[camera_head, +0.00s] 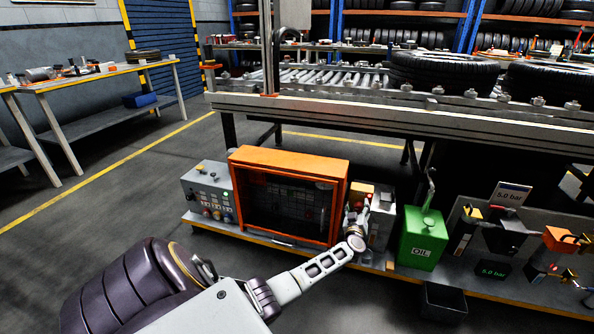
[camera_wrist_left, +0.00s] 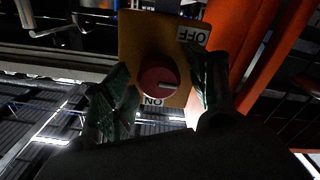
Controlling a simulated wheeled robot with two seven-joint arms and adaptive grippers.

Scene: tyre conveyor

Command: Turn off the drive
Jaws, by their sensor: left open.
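The drive switch is a round red knob (camera_wrist_left: 157,80) on a yellow plate (camera_wrist_left: 140,38). In the left wrist view the plate appears upside down, with an OFF label (camera_wrist_left: 193,34) at upper right and an ON label (camera_wrist_left: 153,99) just below the knob. A pale mark on the knob lies roughly sideways. My left gripper (camera_head: 357,212) is at the switch box right of the orange cage. Its green-padded fingers stand open on either side of the knob, and I cannot tell whether they touch it. In the head view the gripper hides most of the switch.
The orange-framed cage (camera_head: 288,154) stands close left of the gripper, beside a grey control box (camera_head: 209,191). A green oil can (camera_head: 421,238) stands close to its right. The roller conveyor (camera_head: 340,103) with tyres runs above and behind. Open floor lies at the left.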

